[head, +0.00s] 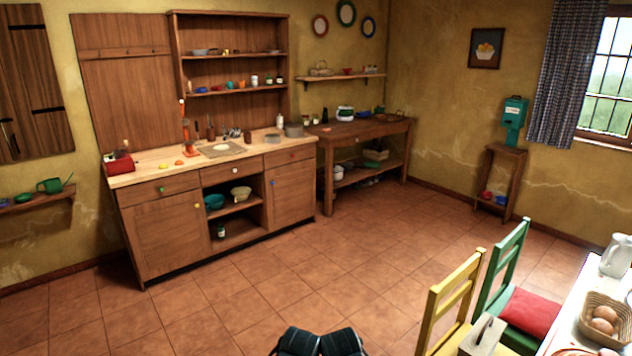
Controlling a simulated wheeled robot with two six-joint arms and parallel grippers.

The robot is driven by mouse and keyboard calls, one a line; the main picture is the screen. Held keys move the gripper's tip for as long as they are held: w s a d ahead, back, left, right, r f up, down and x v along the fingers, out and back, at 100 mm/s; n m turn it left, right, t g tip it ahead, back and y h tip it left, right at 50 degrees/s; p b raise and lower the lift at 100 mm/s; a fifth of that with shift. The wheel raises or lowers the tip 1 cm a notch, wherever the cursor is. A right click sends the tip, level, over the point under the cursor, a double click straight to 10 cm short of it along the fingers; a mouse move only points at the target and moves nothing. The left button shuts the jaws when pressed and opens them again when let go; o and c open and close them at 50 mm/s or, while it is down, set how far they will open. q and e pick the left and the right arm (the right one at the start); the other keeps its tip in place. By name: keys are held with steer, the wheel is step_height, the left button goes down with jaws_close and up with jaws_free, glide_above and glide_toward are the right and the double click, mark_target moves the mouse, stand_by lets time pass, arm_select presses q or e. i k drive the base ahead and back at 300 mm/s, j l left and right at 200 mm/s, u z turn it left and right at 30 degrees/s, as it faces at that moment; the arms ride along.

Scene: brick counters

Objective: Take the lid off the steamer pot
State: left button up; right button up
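I cannot tell for sure which vessel is the steamer pot. A grey metal pot (294,130) stands at the right end of the long counter. A white pot (338,172) sits on the side table's lower shelf. All are small and far away, so their lids are not clear. Neither gripper shows; only dark parts of my own body show at the bottom centre.
The tiled floor (250,290) is open between me and the wooden counter (165,174). A yellow chair (455,300), a green chair (503,262) and a table with a basket of eggs (585,322) stand at the right. A stand (500,180) holds a teal dispenser (513,115).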

mark_target(295, 132)
steer(key=i, duration=4.75)
steer(key=i+u, duration=0.2)
steer(key=i, duration=0.25)
steer(key=i+l+u, duration=0.2)
steer(key=i, duration=0.25)
steer(key=i+l+u, duration=0.2)
steer(key=i, duration=0.25)
steer(key=i+l+u, duration=0.25)
steer(key=i, duration=0.2)
